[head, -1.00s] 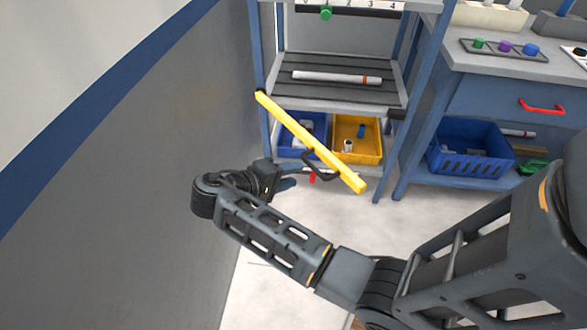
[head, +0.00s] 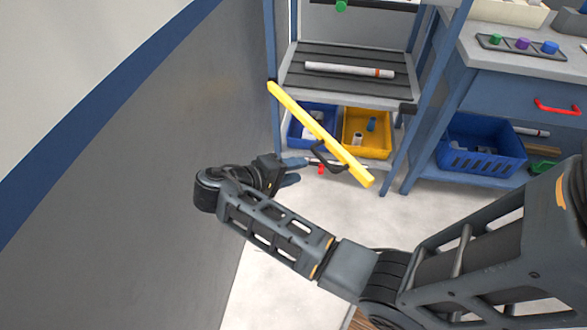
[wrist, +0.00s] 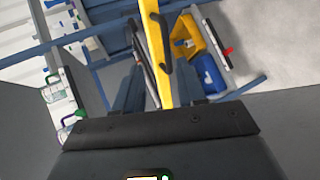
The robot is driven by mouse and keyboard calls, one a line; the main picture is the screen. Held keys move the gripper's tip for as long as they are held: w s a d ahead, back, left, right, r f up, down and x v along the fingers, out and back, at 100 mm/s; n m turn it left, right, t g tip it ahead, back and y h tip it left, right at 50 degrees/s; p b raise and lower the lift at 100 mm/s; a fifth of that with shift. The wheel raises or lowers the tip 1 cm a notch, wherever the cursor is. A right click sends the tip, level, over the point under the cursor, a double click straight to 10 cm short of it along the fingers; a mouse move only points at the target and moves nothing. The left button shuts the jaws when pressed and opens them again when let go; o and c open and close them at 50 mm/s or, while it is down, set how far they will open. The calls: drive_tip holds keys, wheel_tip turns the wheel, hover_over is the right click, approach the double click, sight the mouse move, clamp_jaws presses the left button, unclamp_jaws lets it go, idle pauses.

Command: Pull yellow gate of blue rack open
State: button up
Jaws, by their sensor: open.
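The yellow gate (head: 322,134) is a long bar joined at the left post of the blue rack (head: 276,120). It stands swung out from the rack front at an angle, its free end toward me. A black handle (head: 326,160) sits on its near side. My gripper (head: 296,172) is open, left of the handle and below the bar in the head view. In the wrist view the gate (wrist: 156,50) runs up between my two fingers (wrist: 160,92), with the handle (wrist: 160,38) beyond the tips. I cannot tell whether a finger touches the gate.
A white pipe (head: 350,69) lies on the rack shelf. Blue (head: 299,137) and yellow (head: 380,141) bins stand below. A grey wall (head: 130,170) is close on the left. A blue workbench (head: 500,100) with a blue basket (head: 480,150) stands right. Floor in front is clear.

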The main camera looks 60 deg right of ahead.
drive_tip(key=shift+c, duration=0.8)
drive_tip(key=s+d+f+y+p, duration=0.2)
drive_tip(key=s+f+y, duration=0.1)
drive_tip(key=s+d+f+n+t+y, duration=0.1)
drive_tip(key=s+d+f+y, duration=0.1)
drive_tip(key=shift+s+p, duration=0.1)
drive_tip(key=shift+p, duration=0.3)
drive_tip(key=c, duration=0.6)
drive_tip(key=s+f+t+y+p, duration=0.1)
drive_tip(key=y, duration=0.1)
drive_tip(key=s+f+t+y+p, duration=0.1)
drive_tip(key=s+y, duration=0.1)
drive_tip(key=shift+s+d+f, duration=0.1)
drive_tip(key=shift+d+f, duration=0.1)
drive_tip(key=shift+f, duration=0.15)
wheel_tip(320, 180, up, 13)
drive_tip(key=t+y+p, duration=0.6)
drive_tip(key=t, duration=0.2)
hover_over(336, 152)
drive_tip(key=s, duration=0.6)
drive_tip(key=shift+m, duration=0.3)
drive_tip(key=x, duration=1)
drive_tip(key=shift+w+d+f, duration=0.1)
drive_tip(key=shift+w+d, duration=0.05)
drive_tip(key=shift+w, duration=0.15)
